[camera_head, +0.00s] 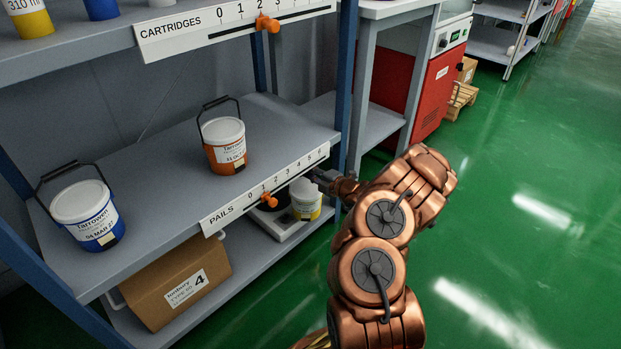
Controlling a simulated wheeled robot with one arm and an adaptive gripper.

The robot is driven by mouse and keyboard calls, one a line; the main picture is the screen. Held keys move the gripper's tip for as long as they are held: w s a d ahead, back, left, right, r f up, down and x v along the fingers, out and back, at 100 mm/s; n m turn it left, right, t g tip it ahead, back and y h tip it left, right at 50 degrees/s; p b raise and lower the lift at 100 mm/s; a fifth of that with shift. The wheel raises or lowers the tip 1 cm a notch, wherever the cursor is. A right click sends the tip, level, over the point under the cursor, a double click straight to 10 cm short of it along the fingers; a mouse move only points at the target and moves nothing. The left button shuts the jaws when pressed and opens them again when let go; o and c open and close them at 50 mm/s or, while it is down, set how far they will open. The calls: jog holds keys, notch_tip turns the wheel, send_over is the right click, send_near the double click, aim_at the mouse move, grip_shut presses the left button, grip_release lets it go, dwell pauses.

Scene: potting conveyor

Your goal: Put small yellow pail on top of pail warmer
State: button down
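A small white pail with a yellow lower band, the small yellow pail (307,207), shows below the front edge of the pails shelf. It is upright, at the right side of a flat pale unit with a dark round plate, which looks like the pail warmer (287,229). I cannot tell whether the pail rests on this unit or is held just above it. My gripper (321,179) is at the pail's upper right, close to its rim. The fingers are small and partly hidden by the shelf edge strip, so their opening and any grasp cannot be made out.
An orange pail (225,154) and a blue pail (88,222) stand on the shelf (160,185) above. Its front label strip (250,200) overhangs the pail area. A cardboard box (175,280) sits left on the lower shelf. A blue post (345,90) stands beside my gripper. Green floor is open at right.

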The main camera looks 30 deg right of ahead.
jog(key=shift+d+f, duration=0.1)
jog(key=shift+f, duration=0.55)
jog(key=c, duration=1.2)
grip_release()
jog(key=shift+o, duration=0.2)
